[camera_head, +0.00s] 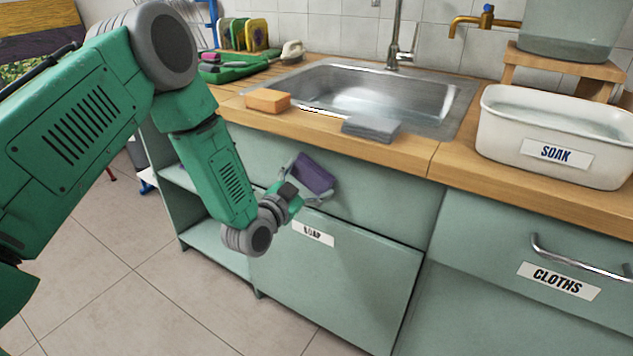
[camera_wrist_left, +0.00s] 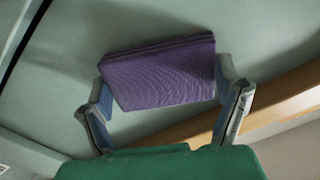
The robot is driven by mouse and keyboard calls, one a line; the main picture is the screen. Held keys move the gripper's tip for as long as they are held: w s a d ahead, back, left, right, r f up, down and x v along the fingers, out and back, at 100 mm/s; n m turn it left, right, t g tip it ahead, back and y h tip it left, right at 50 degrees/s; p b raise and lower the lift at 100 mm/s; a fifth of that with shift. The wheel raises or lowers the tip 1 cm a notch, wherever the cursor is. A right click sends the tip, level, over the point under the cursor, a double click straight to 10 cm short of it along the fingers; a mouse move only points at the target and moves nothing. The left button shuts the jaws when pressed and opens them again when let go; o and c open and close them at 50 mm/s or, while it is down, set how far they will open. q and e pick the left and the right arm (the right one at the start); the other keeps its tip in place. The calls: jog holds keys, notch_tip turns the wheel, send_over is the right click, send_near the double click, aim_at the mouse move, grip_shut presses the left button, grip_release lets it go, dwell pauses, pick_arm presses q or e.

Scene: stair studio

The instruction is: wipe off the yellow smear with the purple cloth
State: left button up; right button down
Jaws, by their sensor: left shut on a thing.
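The purple cloth (camera_head: 315,174) is a folded block held between the fingers of my left gripper (camera_head: 303,185). It is in front of the green upper cabinet panel below the sink; I cannot tell whether it touches the panel. In the left wrist view the cloth (camera_wrist_left: 160,75) spans between both fingertips of the left gripper (camera_wrist_left: 165,95), which is shut on it. No yellow smear shows in either view; the cloth and gripper may hide it. My right gripper is not in view.
An orange sponge (camera_head: 268,101) and a grey cloth (camera_head: 371,130) lie by the sink (camera_head: 440,105). A white SOAK tub (camera_head: 500,145) stands on the wooden counter (camera_head: 450,165). A CLOTHS drawer (camera_head: 490,245) with a metal handle is at right. A lower door labelled SOAP (camera_head: 340,280) sits below the cloth.

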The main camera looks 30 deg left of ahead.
aim_at(291, 173)
pick_arm(q)
jog(key=shift+w+a, duration=0.15)
jog(key=shift+a, duration=1.15)
jog(key=shift+w+a, duration=0.1)
jog(key=shift+a, duration=1.15)
jog(key=shift+s, duration=0.1)
jog(key=s+p, duration=0.2)
jog(key=s, duration=0.2)
jog(key=shift+a, duration=0.15)
jog(key=shift+s, duration=0.9)
jog(key=shift+s+a+p, duration=0.15)
jog(key=shift+s+p, duration=0.5)
jog(key=shift+s, duration=0.85)
